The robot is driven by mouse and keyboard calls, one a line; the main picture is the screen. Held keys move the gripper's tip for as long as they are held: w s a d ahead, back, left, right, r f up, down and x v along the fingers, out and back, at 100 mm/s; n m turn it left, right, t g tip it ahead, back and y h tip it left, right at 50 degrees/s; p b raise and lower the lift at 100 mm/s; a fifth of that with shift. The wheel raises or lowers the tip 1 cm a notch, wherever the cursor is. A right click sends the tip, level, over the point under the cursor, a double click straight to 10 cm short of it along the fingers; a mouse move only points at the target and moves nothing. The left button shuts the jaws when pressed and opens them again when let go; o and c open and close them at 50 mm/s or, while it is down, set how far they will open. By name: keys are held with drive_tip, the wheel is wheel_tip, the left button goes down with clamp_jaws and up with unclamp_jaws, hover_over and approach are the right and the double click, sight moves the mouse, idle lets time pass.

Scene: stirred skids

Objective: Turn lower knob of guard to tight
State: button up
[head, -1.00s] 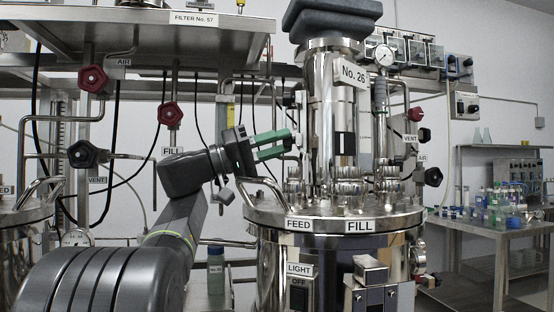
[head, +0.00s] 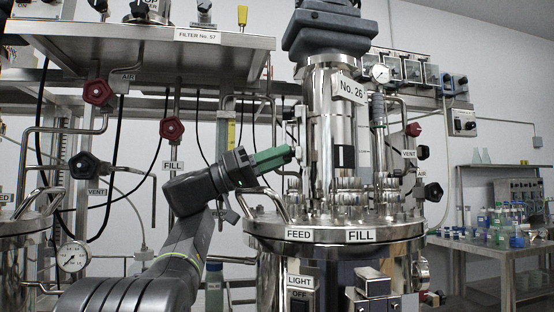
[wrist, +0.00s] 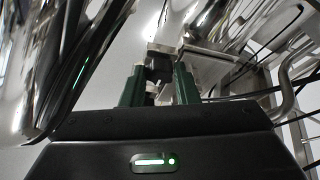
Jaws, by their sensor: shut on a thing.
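The guard (head: 320,140) is a tall polished steel cylinder standing on the vessel lid below the No. 26 plate. My gripper (head: 291,152) reaches in from the left, its green fingers at the guard's lower left side. In the wrist view my gripper (wrist: 160,80) has one green finger on each side of a small dark knob (wrist: 158,69), and it is shut on it. A pale metal block (wrist: 163,47) sits just beyond the knob. Any tight or loose marking cannot be read.
The vessel lid (head: 290,235) with FEED and FILL labels lies below my gripper, and a bent lid handle (head: 265,203) rises close under it. A steel shelf (head: 190,58) with red valve knobs beneath stands left. A glassware table (head: 470,245) stands far right.

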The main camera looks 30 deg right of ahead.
drive_tip(key=o, duration=1)
drive_tip(key=shift+c, duration=0.2)
drive_tip(key=p+v, duration=0.1)
drive_tip(key=v, duration=1.2)
drive_tip(key=shift+w+a+p, duration=0.2)
drive_tip(key=shift+a+p, duration=0.1)
drive_tip(key=shift+a, duration=0.05)
drive_tip(key=shift+f, duration=0.1)
